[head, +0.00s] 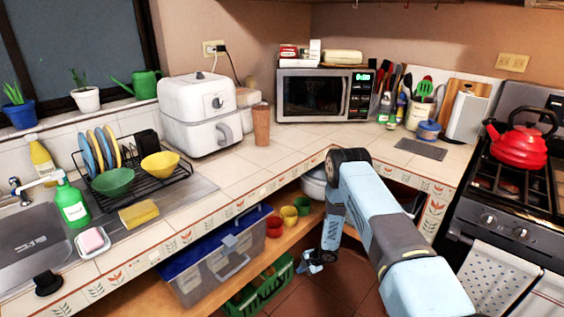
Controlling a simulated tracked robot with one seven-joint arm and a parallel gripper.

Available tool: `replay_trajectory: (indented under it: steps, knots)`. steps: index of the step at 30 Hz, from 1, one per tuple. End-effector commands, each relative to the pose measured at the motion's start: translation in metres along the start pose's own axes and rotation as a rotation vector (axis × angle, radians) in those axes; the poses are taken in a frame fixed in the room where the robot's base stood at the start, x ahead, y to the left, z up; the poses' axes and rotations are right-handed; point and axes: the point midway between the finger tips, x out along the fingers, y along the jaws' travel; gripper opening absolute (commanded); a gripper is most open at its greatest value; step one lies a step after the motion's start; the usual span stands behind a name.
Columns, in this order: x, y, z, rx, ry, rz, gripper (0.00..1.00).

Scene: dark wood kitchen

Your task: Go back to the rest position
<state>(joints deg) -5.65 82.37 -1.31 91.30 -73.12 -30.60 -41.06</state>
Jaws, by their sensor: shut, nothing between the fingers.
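My gripper (309,262) hangs at the end of my light blue arm, below the counter edge, near the middle of the picture. It is small in the head view and looks shut and empty. It points down and to the left, in front of the lower shelf. The green crate (258,292) is just left of it and lower. I cannot tell whether the gripper touches the crate, but it seems apart from it. My arm hides part of the counter front and the shelf on the right.
The tiled counter (245,178) runs around the corner above the gripper. A lidded clear box (215,262) and red, yellow and green cups (289,214) stand on the wooden shelf. A stove with a red kettle (519,146) is at right. Tiled floor shows beneath my arm.

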Motion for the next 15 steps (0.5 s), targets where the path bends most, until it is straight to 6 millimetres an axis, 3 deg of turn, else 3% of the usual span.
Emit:
replay_trajectory:
  steps: [1, 6, 15]
  knots:
    - [-0.016, 0.019, 0.004, 0.015, -0.029, 0.014, 0.0]
    - [-0.073, 0.072, 0.018, 0.094, -0.131, 0.054, 0.0]
    - [-0.183, 0.146, 0.028, 0.254, -0.293, 0.131, 0.0]
